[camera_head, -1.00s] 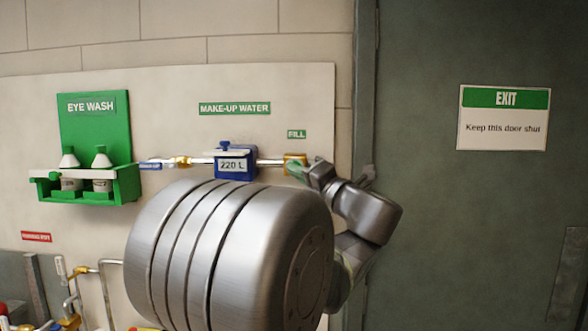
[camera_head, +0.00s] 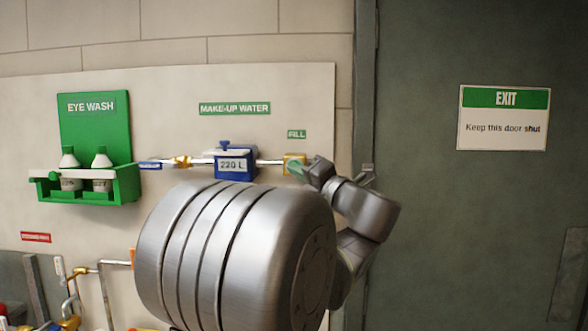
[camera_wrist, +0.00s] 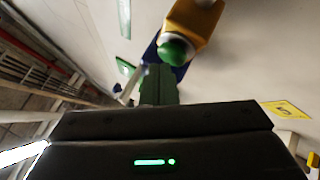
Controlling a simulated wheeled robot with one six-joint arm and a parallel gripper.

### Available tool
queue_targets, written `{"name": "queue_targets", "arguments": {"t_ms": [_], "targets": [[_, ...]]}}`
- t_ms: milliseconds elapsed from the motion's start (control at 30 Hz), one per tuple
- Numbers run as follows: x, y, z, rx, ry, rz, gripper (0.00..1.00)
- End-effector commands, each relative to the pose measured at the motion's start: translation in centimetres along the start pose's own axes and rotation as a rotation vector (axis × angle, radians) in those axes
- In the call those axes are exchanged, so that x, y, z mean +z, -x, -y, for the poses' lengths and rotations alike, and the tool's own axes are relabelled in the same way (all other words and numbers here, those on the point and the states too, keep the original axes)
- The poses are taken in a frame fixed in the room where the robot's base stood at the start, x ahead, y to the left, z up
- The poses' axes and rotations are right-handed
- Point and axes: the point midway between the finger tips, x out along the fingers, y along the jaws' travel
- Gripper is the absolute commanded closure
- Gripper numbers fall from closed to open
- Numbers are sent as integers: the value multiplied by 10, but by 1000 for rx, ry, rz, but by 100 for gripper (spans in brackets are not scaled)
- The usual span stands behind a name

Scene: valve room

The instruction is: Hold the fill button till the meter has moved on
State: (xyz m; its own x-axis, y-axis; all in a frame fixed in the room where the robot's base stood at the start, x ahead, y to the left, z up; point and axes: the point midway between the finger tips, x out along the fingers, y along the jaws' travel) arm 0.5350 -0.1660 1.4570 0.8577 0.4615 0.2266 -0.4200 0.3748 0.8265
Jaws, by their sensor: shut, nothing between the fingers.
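The blue meter (camera_head: 236,163) on the pipe reads 220 L in the head view. To its right is the yellow-brass fill block (camera_head: 294,157), under the green FILL label (camera_head: 296,134). In the wrist view, the round green fill button (camera_wrist: 174,48) stands out from the yellow block (camera_wrist: 193,22). My gripper (camera_head: 297,172) is shut and empty, its tips close to the front of the block. In the wrist view, my gripper (camera_wrist: 159,72) points just below the button. I cannot tell whether the tips touch it.
A green eye wash shelf (camera_head: 125,183) with two bottles is on the wall at left. A grey door (camera_head: 460,240) with an EXIT sign (camera_head: 503,118) is at right. Pipes (camera_head: 102,290) run at lower left. My arm hides the lower middle wall.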

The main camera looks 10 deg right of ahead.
Motion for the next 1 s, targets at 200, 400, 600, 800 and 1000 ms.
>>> {"name": "queue_targets", "arguments": {"t_ms": [200,400,600,800,1000], "targets": [[1,-2,2,0,0,0,100],[2,-4,3,0,0,0,100],[4,-5,4,0,0,0,100],[5,-7,5,0,0,0,100],[5,-7,5,0,0,0,100]]}}
